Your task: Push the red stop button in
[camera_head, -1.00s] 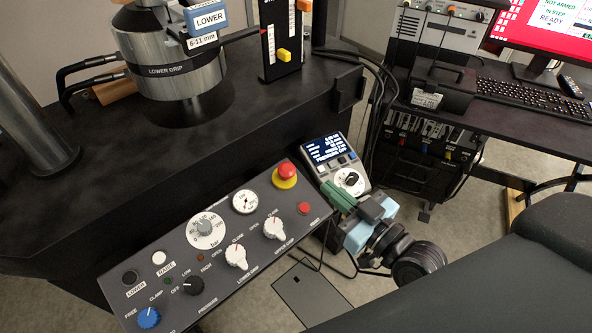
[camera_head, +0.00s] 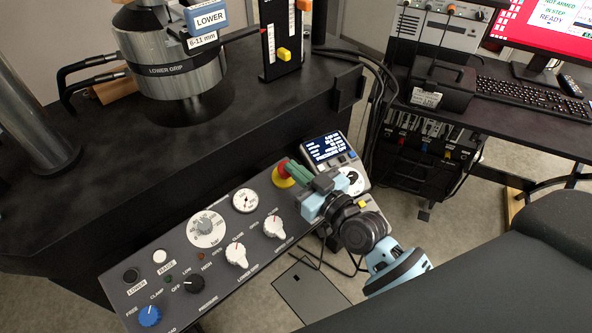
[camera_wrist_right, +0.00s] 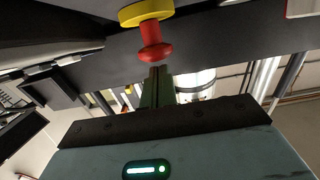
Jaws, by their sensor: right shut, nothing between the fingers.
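The red stop button (camera_head: 279,169) sits on a yellow collar (camera_head: 284,183) at the top right of the grey control panel (camera_head: 181,277). My right gripper (camera_head: 293,169) has its green fingers shut and empty. In the head view its fingertips overlap the button's right side and hide part of it. The wrist view shows the red button (camera_wrist_right: 155,45) and yellow collar (camera_wrist_right: 145,12) straight ahead of the closed fingertips (camera_wrist_right: 158,72). The tips are very close to the button's face; I cannot tell whether they touch. My left gripper is not in view.
White knobs (camera_head: 274,227), a dial (camera_head: 206,228) and a gauge (camera_head: 244,201) stand on the panel near the button. The black machine table (camera_head: 130,170) lies behind.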

